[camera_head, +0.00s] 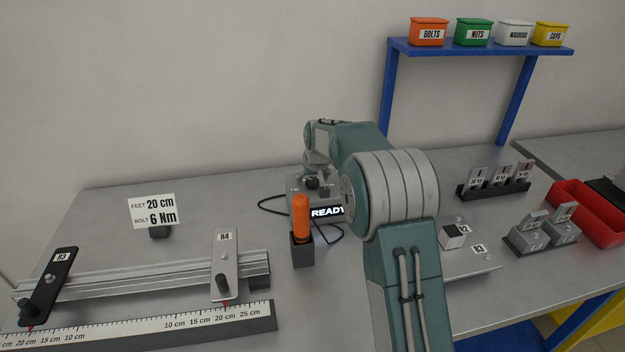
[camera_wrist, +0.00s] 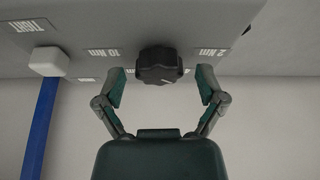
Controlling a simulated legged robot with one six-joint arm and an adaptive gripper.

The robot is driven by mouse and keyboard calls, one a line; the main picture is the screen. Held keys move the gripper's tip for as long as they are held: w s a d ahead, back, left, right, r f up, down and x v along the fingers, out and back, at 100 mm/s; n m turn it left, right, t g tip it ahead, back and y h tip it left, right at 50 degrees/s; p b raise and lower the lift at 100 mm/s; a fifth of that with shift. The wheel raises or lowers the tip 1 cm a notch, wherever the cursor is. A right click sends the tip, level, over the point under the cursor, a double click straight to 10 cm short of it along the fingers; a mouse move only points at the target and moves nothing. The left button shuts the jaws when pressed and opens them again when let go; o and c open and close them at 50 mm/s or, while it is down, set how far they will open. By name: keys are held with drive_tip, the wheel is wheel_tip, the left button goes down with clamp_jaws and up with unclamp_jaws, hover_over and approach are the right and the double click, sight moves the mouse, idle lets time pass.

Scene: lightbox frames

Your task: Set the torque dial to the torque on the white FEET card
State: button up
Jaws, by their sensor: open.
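The white FEET card (camera_head: 153,210) stands at the left of the table and reads FEET 20 cm, BOLT 6 Nm. The black torque dial (camera_wrist: 159,66) shows in the wrist view on a grey box, with labels 10 Nm (camera_wrist: 103,53) and 2 Nm (camera_wrist: 215,54) on either side; its white mark points to the right and slightly up in the picture. My gripper (camera_wrist: 160,84) is open, with one finger on each side of the dial and a gap to each. In the head view the box with a READY display (camera_head: 326,211) is partly hidden by my arm.
An orange-handled tool (camera_head: 301,217) stands in a dark holder beside the READY box. A rail with R4 bracket (camera_head: 224,262) and a ruler (camera_head: 150,325) lie at the left. A white button (camera_wrist: 49,62) is left of the dial in the wrist view.

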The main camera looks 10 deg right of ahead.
drive_tip(key=shift+c, duration=0.3)
drive_tip(key=c, duration=1.1)
drive_tip(key=m+h, duration=0.1)
drive_tip(key=m, duration=0.3)
drive_tip(key=shift+a+f+h, duration=0.1)
drive_tip(key=shift+f+h, duration=0.05)
drive_tip(key=shift+h, duration=0.25)
drive_tip(key=m+g+h, duration=0.1)
drive_tip(key=m, duration=0.3)
drive_tip(key=m+g+h, duration=0.1)
drive_tip(key=m, duration=0.3)
drive_tip(key=shift+m+g+h, duration=0.4)
drive_tip(key=shift+m+g, duration=0.3)
drive_tip(key=shift+m, duration=1)
